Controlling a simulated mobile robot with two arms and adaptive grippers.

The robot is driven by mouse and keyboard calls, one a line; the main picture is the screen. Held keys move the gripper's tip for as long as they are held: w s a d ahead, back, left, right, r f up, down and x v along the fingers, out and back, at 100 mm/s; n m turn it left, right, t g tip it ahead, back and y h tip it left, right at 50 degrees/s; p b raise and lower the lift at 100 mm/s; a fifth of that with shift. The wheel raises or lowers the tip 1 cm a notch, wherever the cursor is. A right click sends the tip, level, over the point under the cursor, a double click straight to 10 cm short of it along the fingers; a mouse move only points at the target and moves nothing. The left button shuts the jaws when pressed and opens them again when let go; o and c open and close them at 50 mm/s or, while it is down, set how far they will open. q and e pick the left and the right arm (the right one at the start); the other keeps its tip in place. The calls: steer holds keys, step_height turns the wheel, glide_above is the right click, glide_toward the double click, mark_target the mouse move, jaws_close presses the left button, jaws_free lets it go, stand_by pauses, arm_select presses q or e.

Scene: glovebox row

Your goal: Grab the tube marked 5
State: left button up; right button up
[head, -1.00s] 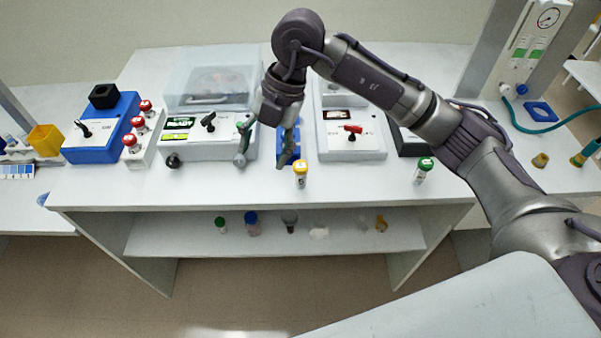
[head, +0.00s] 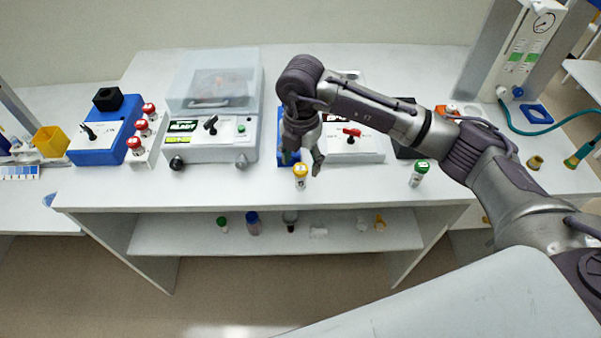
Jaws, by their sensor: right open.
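A yellow-capped tube (head: 300,178) stands upright near the front edge of the bench. A green-capped tube (head: 419,174) stands further right, also near the edge. Several red-capped tubes (head: 134,146) sit in a white rack at the left. The marks on the tubes are too small to read, so I cannot tell which one is marked 5. My right gripper (head: 302,158) is open and points down, just above or behind the yellow-capped tube. I cannot tell whether it touches the tube. My left gripper is not in view.
A clear-lidded machine (head: 213,135) stands left of my gripper, and a blue box with a lever (head: 95,140) beyond it. A white unit with a red lever (head: 352,148) is partly behind my arm. A lower shelf (head: 180,238) holds small bottles. The bench front between the two tubes is clear.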

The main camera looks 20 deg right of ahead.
mark_target(300, 168)
steer(key=shift+w+f+p, duration=0.2)
steer(key=shift+f+p, duration=0.2)
steer(key=shift+f, duration=1.35)
steer(key=c, duration=1)
steer(key=shift+c, duration=0.5)
steer(key=shift+r, duration=0.1)
